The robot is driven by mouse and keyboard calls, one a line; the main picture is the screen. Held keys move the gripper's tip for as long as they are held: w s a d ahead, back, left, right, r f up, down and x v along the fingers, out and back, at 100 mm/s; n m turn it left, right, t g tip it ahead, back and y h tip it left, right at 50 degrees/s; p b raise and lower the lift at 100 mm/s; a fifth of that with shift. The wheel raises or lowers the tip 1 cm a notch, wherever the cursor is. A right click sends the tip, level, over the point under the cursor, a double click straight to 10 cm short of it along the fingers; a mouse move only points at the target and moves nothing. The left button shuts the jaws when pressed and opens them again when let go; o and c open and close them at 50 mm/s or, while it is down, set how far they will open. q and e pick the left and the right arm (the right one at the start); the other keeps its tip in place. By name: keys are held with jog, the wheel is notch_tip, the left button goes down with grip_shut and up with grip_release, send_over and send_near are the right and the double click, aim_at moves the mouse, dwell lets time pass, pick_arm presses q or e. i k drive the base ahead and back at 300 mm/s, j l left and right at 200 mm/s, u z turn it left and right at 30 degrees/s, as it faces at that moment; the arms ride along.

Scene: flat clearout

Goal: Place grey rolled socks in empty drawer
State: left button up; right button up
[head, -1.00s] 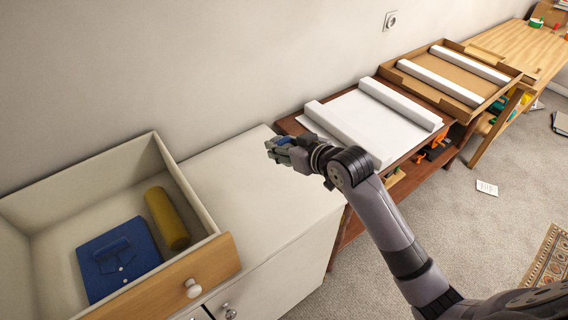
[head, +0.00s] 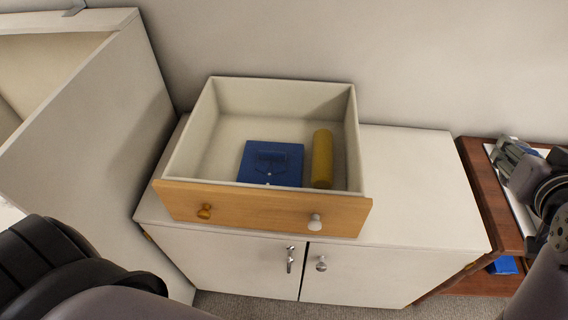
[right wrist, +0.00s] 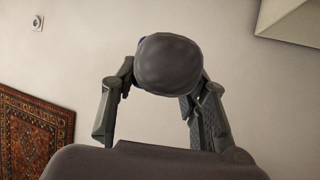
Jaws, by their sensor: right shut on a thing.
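The drawer (head: 180,195) sits on top of a white cabinet in the head view, its open side up. A folded blue garment (head: 270,160) and a yellow roll (head: 322,158) lie in it. My right gripper (head: 510,155) is at the right edge of the head view, right of the drawer, above the red-brown table. In the right wrist view, my right gripper (right wrist: 160,85) is shut on a rounded grey bundle, the grey rolled socks (right wrist: 170,62). The socks are hard to make out in the head view. My left arm shows at lower left, but its gripper is out of view.
The white cabinet (head: 420,190) has a clear top right of the drawer. A tall white cabinet (head: 95,125) stands close on the left. The red-brown table (head: 485,185) adjoins on the right, with a blue thing (head: 503,265) lower down.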

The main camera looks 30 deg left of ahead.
aim_at(230, 143)
jog(key=k+j+u, duration=0.1)
jog(key=k+u, duration=0.15)
jog(key=k, duration=0.3)
jog(key=k+j+u, duration=0.25)
jog(key=k, duration=0.25)
jog(key=l+u, duration=0.1)
jog(key=u, duration=1.75)
jog(key=l+u, duration=0.15)
jog(key=l, duration=0.25)
jog(key=k+l+u, duration=0.15)
jog(key=l, duration=0.25)
jog(key=k+l+u, duration=0.15)
jog(key=l, duration=0.25)
jog(key=k+l+u, duration=0.15)
jog(key=l, duration=0.25)
jog(key=k+l+u, duration=0.2)
jog(key=l, duration=0.2)
jog(key=i+l, duration=0.15)
jog(key=l, duration=0.25)
jog(key=i+l, duration=0.1)
jog(key=l, duration=0.3)
